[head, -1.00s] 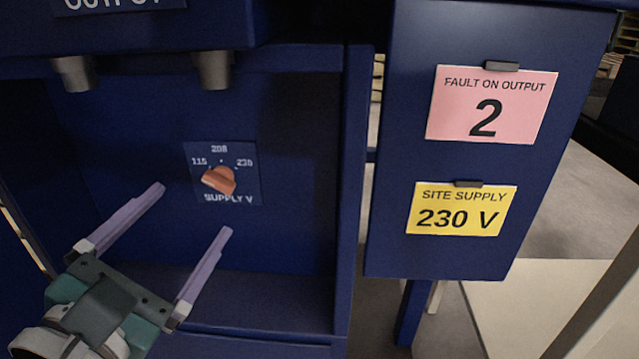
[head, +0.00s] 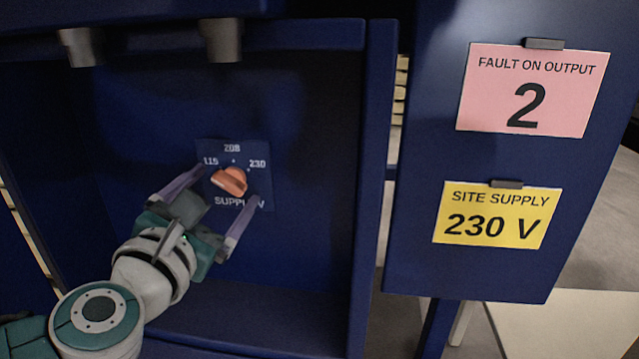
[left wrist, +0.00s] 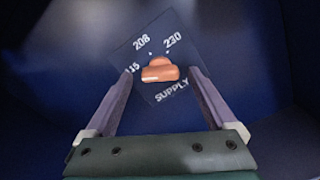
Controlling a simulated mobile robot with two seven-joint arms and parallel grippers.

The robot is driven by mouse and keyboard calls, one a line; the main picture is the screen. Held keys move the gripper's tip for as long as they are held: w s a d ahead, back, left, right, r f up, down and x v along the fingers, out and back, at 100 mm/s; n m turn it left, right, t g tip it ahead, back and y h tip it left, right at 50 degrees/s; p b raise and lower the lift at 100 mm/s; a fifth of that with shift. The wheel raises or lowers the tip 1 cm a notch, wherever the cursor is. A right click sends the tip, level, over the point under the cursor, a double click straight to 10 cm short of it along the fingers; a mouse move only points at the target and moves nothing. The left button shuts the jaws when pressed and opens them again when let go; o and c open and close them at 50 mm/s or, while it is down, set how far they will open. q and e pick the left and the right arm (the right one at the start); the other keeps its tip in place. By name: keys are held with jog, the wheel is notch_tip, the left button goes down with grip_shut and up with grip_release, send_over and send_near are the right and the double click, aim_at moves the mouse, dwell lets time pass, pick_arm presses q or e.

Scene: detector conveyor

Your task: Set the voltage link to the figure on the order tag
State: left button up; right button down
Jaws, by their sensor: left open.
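The orange selector knob (head: 230,181) is on a dark blue dial plate (head: 262,190) marked 115, 208, 230 and SUPPLY V. The plate is on the cabinet's back wall. I cannot tell for sure which figure the knob points at. The yellow tag (head: 497,215) reads SITE SUPPLY 230 V. My left gripper (head: 229,186) is open, its two fingers reaching to either side of the knob. In the left wrist view the knob (left wrist: 160,70) shows between the fingertips, with no clear contact. My right gripper is not in view.
A pink tag (head: 531,90) reading FAULT ON OUTPUT 2 hangs above the yellow one on a blue panel (head: 420,200). Two grey cylinders (head: 222,40) stick down from the cabinet top. The cabinet's side wall (head: 372,190) stands right of the gripper.

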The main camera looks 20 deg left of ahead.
pick_arm(q)
jog(key=c, duration=1.4)
